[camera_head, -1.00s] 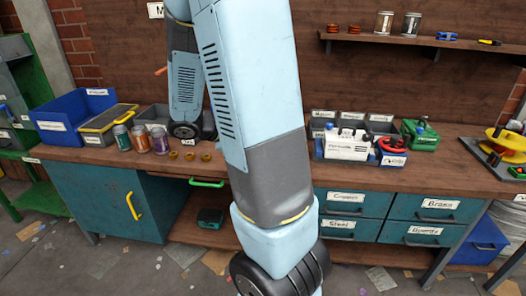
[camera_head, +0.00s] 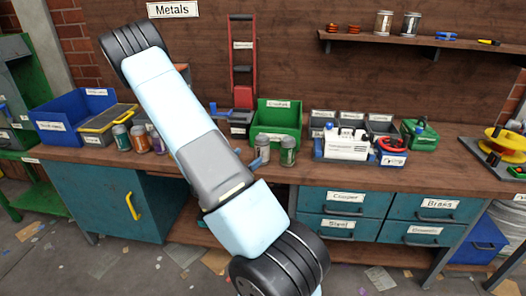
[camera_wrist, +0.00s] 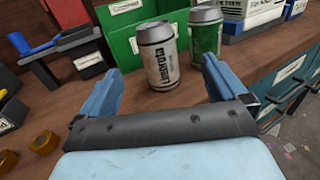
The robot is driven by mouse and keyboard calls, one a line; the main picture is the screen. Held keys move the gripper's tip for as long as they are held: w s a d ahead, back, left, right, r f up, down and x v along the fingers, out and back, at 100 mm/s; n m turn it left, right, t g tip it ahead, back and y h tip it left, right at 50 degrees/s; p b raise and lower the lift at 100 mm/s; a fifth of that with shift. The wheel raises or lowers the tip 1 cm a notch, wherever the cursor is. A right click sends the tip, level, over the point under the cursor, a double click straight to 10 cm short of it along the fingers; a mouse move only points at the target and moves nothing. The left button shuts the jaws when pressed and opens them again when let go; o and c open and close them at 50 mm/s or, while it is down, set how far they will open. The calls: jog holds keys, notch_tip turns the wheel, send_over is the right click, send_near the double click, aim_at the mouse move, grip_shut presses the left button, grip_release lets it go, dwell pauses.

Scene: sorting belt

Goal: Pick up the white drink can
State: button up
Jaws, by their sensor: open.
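The white drink can (camera_wrist: 160,62) stands upright on the wooden bench, with dark lettering and a grey metal top. It shows small in the head view (camera_head: 262,146), just beyond my forearm. My gripper (camera_wrist: 161,72) is open and empty in the wrist view. Its two blue fingers point at the white can, which appears between the fingertips but ahead of them; I cannot tell the exact gap. A green can (camera_wrist: 205,40) stands upright close to the right of the white can. In the head view my gripper is mostly hidden behind my arm.
A green bin (camera_head: 277,118) stands behind the cans. A blue tray with a white jug (camera_head: 347,143) is to their right. Brass-coloured rings (camera_wrist: 44,142) lie at the left of the wrist view. More cans (camera_head: 140,138) stand at the bench's left. The bench front edge is near.

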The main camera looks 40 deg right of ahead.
send_near(264, 144)
jog(key=d, duration=0.3)
jog(key=shift+w+d+r, duration=0.15)
jog(key=shift+d+r, duration=0.15)
jog(key=shift+w+x, duration=0.2)
jog(key=shift+x, duration=3)
jog(key=shift+a+f, duration=0.1)
jog(key=shift+c, duration=0.5)
jog(key=c, duration=0.9)
